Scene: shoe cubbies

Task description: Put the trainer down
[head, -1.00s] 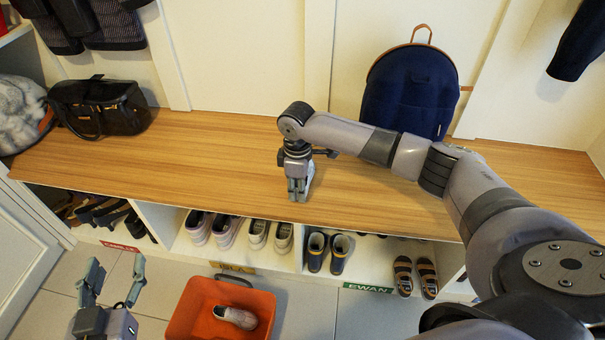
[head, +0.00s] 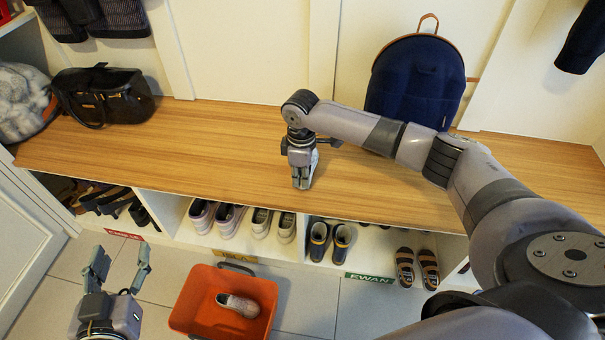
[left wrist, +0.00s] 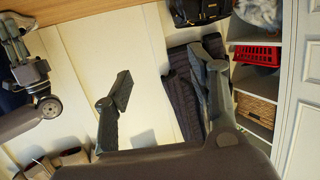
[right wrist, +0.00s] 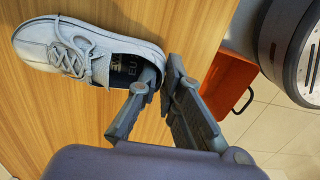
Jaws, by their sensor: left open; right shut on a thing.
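A white lace-up trainer (right wrist: 85,48) fills the upper left of the right wrist view, sole to one side, over the wooden bench top (right wrist: 60,120). My right gripper (right wrist: 160,82) is shut on its heel wall, one finger inside the opening. In the head view, my right gripper (head: 302,184) points down at the bench (head: 220,160), and the trainer (head: 313,166) is mostly hidden behind it. It is at or very near the bench surface; I cannot tell if it touches. My left gripper (head: 122,268) is open and empty, low in front of the cubbies; its fingers also show in the left wrist view (left wrist: 160,85).
An orange crate (head: 185,315) on the floor holds a pale shoe (head: 238,305). Cubbies below the bench hold several pairs, including dark boots (head: 330,240) and sandals (head: 416,267). A black bag (head: 105,95) and navy backpack (head: 415,85) stand on the bench. Bench left of the gripper is clear.

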